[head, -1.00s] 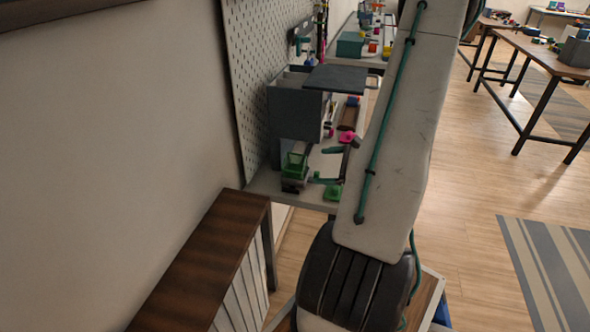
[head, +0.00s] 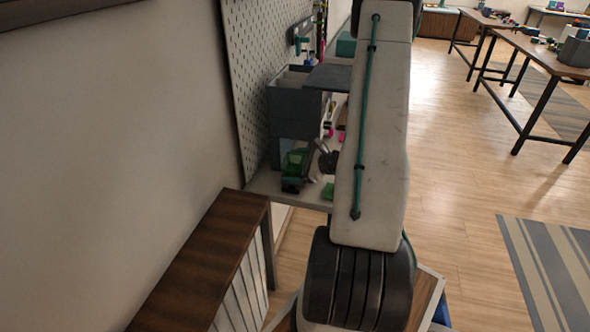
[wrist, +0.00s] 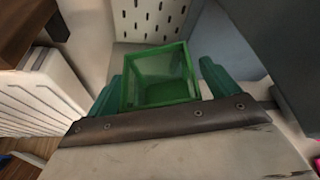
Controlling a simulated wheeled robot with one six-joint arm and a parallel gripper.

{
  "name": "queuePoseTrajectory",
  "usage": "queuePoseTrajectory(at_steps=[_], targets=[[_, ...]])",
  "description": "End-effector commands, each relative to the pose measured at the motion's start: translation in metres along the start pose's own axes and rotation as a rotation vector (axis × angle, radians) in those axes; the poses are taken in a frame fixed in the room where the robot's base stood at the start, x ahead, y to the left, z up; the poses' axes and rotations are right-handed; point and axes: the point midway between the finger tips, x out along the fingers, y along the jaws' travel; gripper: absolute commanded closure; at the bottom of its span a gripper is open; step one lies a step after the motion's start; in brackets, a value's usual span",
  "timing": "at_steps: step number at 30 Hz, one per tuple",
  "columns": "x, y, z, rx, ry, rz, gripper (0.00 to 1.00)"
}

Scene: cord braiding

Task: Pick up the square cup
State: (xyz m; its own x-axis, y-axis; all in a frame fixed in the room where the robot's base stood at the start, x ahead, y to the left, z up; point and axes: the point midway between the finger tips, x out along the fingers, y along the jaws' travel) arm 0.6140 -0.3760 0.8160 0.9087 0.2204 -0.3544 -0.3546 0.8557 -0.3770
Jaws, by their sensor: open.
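The square cup (wrist: 160,80) is green with see-through walls and an open top. In the wrist view it stands on the light shelf between the two green fingers of my gripper (wrist: 162,82), one finger on each side. I cannot tell whether either finger touches it. In the head view the cup (head: 295,162) shows at the left end of the workbench, with a dark part of my gripper (head: 322,165) to its right. My gripper is open. My arm hides part of the bench.
A grey drawer box (head: 293,112) stands behind the cup, against the white pegboard (head: 262,70). A small green object (head: 328,191) lies near the bench's front edge. A brown-topped cabinet (head: 205,250) stands at the near left. Open floor lies to the right.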

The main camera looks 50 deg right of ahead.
Motion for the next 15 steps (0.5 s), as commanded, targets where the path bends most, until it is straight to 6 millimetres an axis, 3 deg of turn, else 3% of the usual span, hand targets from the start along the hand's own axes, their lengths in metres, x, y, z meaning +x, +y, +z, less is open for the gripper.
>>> queuePoseTrajectory(at_steps=[5,10,15], targets=[[-0.0004,-0.0003,-0.0001,0.000,0.000,-0.001,0.16],[-0.0005,-0.0004,0.0000,-0.001,0.000,-0.001,0.62],[-0.0006,-0.0004,0.0000,-0.001,0.000,-0.001,0.65]])
